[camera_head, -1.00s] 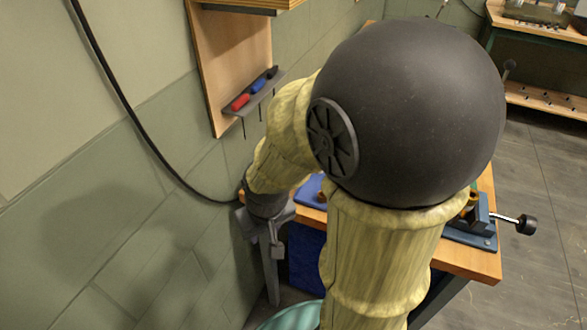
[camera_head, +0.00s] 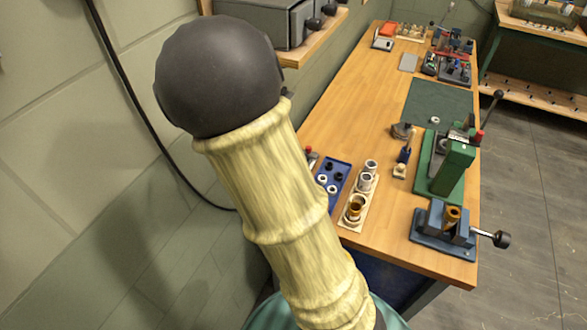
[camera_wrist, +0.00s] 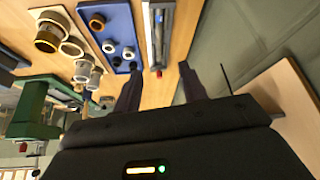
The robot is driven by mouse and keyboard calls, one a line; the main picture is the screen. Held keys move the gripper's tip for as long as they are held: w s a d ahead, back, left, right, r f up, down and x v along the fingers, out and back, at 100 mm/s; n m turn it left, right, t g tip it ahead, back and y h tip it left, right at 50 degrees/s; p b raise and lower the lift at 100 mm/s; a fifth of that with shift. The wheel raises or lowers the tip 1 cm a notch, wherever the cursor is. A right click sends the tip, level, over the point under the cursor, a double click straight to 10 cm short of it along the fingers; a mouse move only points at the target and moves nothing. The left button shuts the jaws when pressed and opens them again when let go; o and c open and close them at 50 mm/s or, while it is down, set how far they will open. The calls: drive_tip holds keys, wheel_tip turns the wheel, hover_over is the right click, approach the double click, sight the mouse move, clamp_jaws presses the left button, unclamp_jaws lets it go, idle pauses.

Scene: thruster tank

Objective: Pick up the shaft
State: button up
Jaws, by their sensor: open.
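My gripper (camera_wrist: 160,68) shows in the wrist view with its two dark fingers apart and nothing between them. Beyond the fingertips, a long narrow grey holder (camera_wrist: 172,25) lies on the wooden bench, with a slim rod (camera_wrist: 157,28) along it that has reddish and dark parts. This rod may be the shaft; I cannot tell for sure. A gap shows between the fingertips and the holder. In the head view my arm hides my gripper and most of that spot.
Beside the holder is a blue tray (camera_head: 333,180) of rings, then a pale wooden rack (camera_head: 352,212) of cups. A green press (camera_head: 452,165) and blue vise (camera_head: 428,228) stand at the bench's right edge. The wall runs along the left. Bare bench (camera_head: 345,95) lies farther back.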

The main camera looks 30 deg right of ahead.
drive_tip(key=shift+w+d+r, duration=0.2)
drive_tip(key=shift+d+r, duration=0.05)
drive_tip(key=shift+r, duration=0.05)
drive_tip(key=shift+f, duration=0.1)
drive_tip(key=b+x, duration=0.2)
drive_tip(key=x, duration=0.9)
drive_tip(key=shift+w+d+f+b, duration=0.15)
drive_tip(key=shift+d+f+b, duration=0.05)
drive_tip(key=shift+b, duration=0.2)
drive_tip(key=shift+w+f, duration=0.1)
drive_tip(key=shift+f, duration=0.15)
drive_tip(key=shift+p+x, duration=0.45)
drive_tip(key=shift+x, duration=2.15)
